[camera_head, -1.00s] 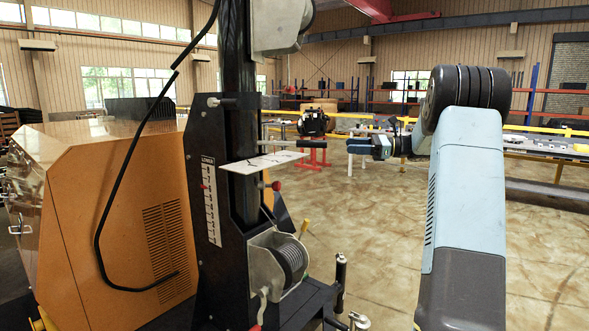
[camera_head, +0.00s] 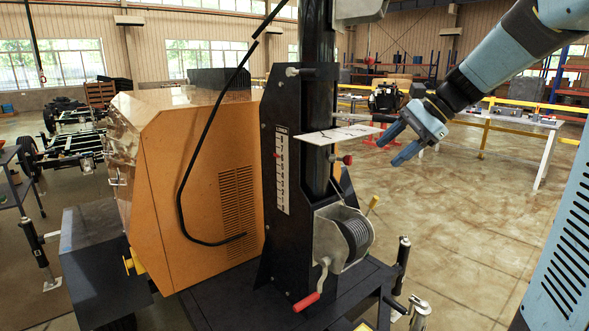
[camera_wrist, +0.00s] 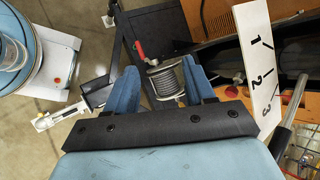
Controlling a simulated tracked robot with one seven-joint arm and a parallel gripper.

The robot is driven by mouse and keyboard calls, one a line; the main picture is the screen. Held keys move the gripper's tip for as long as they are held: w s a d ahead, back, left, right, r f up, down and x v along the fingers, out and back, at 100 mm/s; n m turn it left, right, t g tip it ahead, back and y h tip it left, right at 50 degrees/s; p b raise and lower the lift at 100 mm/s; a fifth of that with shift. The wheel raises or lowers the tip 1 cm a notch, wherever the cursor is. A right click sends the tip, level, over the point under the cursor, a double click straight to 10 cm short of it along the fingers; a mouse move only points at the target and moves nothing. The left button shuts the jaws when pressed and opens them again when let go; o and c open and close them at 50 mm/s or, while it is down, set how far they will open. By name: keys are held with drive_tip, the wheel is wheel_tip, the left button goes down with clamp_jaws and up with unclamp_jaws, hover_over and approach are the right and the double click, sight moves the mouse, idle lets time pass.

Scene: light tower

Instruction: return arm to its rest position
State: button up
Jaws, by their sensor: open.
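My arm reaches in from the upper right of the head view and ends in my blue gripper (camera_head: 397,145). The gripper is open with nothing between its fingers, and it points down and left. It is in the air to the right of the light tower's black mast (camera_head: 318,110). In the wrist view the two blue fingers (camera_wrist: 158,88) are apart. The cable winch (camera_wrist: 168,82) shows between and beyond them. The same winch (camera_head: 343,238) sits low on the mast in the head view, with a red-handled crank (camera_head: 307,301).
A white marked plate (camera_head: 340,134) juts from the mast near my fingers; it also shows in the wrist view (camera_wrist: 256,65). The orange cabinet (camera_head: 190,190) stands left of the mast. Open floor (camera_head: 470,220) lies to the right. A table (camera_head: 500,125) stands behind.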

drive_tip(key=s+f+n+t+h, duration=0.1)
drive_tip(key=s+f+n+h, duration=0.1)
drive_tip(key=s, duration=0.5)
drive_tip(key=s+f+n+t+h, duration=0.1)
drive_tip(key=s+f+n+h, duration=0.1)
drive_tip(key=s+n, duration=0.3)
drive_tip(key=s+f+n+t+h, duration=0.1)
drive_tip(key=s+f+n+h, duration=0.2)
drive_tip(key=s, duration=0.6)
drive_tip(key=shift+s+d+n+h, duration=0.4)
drive_tip(key=shift+d+n, duration=0.05)
drive_tip(key=shift+n, duration=0.25)
